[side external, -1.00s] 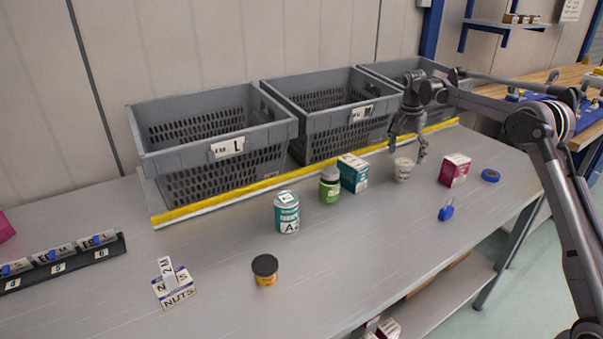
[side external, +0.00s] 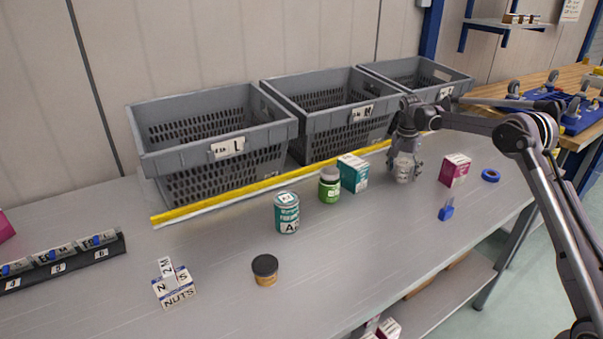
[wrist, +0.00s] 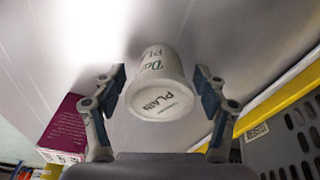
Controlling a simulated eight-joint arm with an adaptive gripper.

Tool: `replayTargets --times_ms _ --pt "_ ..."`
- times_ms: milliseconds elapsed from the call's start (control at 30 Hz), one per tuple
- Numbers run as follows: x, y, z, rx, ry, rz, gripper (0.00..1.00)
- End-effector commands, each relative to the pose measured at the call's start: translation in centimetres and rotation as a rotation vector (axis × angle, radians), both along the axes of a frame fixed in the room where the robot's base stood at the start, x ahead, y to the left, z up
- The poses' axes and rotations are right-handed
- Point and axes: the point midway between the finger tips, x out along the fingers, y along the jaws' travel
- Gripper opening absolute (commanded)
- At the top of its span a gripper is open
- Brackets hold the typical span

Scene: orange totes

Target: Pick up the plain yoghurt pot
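The plain yoghurt pot (side external: 403,172) is white and stands on the grey bench. In the wrist view the pot (wrist: 160,88) shows its lid marked "PLAIN" and sits between the two fingers. My gripper (side external: 404,166) is lowered over it in the side view, with fingers down either side. In the wrist view my gripper (wrist: 164,90) is open, with a gap showing between each blue fingertip pad and the pot. The side view shows the pot partly hidden behind the fingers.
A teal box (side external: 353,173) and a green jar (side external: 330,186) stand left of the pot. A magenta box (side external: 455,170) is to the right, with blue tape (side external: 490,175) beyond. Grey crates (side external: 330,115) line the back behind a yellow strip (side external: 230,197).

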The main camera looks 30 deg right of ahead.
Motion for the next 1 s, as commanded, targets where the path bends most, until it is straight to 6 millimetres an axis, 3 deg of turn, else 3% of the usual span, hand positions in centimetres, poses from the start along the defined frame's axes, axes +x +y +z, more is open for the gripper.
replayTargets --times_ms 33,133,167,667,867,1000 --pt "0.0 0.0 0.0 0.0 0.0 0.0 0.51" --pt "0.0 0.0 0.0 0.0 0.0 0.0 0.22" --pt "0.0 0.0 0.0 0.0 0.0 0.0 0.18" --pt "0.0 0.0 0.2 0.0 0.0 0.0 0.17" --pt "0.0 0.0 1.9 0.0 0.0 0.0 0.17" --pt "0.0 0.0 4.5 0.0 0.0 0.0 0.17"
